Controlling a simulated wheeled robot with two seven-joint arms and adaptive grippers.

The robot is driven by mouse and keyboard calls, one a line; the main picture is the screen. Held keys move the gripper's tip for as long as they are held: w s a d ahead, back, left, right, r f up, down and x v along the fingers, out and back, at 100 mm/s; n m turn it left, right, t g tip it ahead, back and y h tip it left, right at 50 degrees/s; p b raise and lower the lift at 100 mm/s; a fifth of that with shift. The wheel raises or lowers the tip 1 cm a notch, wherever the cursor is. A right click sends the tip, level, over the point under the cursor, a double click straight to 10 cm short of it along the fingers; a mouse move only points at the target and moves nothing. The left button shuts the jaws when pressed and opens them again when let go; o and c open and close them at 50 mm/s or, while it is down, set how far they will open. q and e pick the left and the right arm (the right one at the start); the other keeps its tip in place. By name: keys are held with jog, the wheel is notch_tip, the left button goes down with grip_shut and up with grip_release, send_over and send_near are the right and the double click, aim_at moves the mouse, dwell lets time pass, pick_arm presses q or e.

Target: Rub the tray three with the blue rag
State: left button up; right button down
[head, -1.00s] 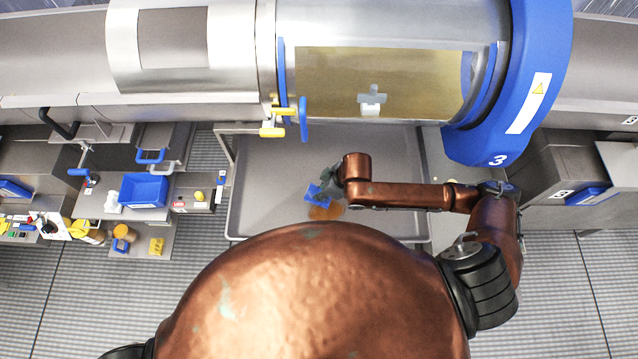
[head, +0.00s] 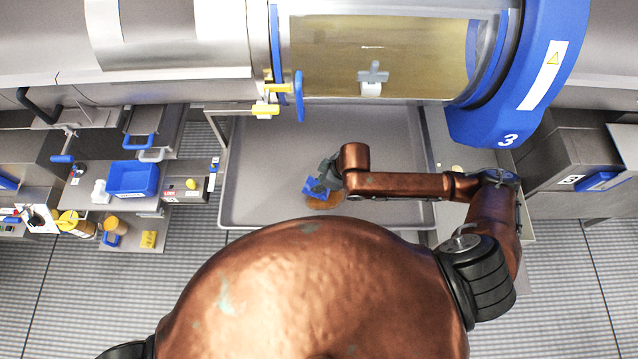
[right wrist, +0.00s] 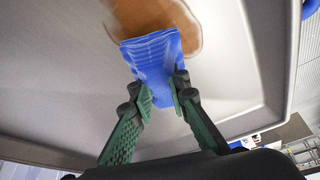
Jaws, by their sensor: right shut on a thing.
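The grey tray (head: 265,150) lies under drum three (head: 550,70), which is marked with a white 3. A brown-orange stain (head: 325,202) is on the tray near its front edge, partly hidden by the rag and my arm. The blue rag (head: 313,188) is in my right gripper (head: 327,176), at the stain. In the right wrist view, my right gripper (right wrist: 160,98) is shut on the blue rag (right wrist: 153,58), which overlaps the lower part of the brown stain (right wrist: 190,30). I cannot tell whether the rag presses on the tray. My left gripper is not in view.
A blue bin (head: 133,180) stands on a grey cart at the left, with a white bottle (head: 100,192) and yellow items nearby. A yellow-and-blue handle (head: 268,104) sticks out from the drum above the tray's back left. Most of the tray is bare.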

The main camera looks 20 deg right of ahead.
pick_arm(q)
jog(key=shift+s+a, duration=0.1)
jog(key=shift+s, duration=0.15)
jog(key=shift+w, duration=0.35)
pick_arm(e)
jog(key=shift+f, duration=0.1)
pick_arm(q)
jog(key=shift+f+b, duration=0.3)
pick_arm(e)
jog(key=shift+f, duration=0.9)
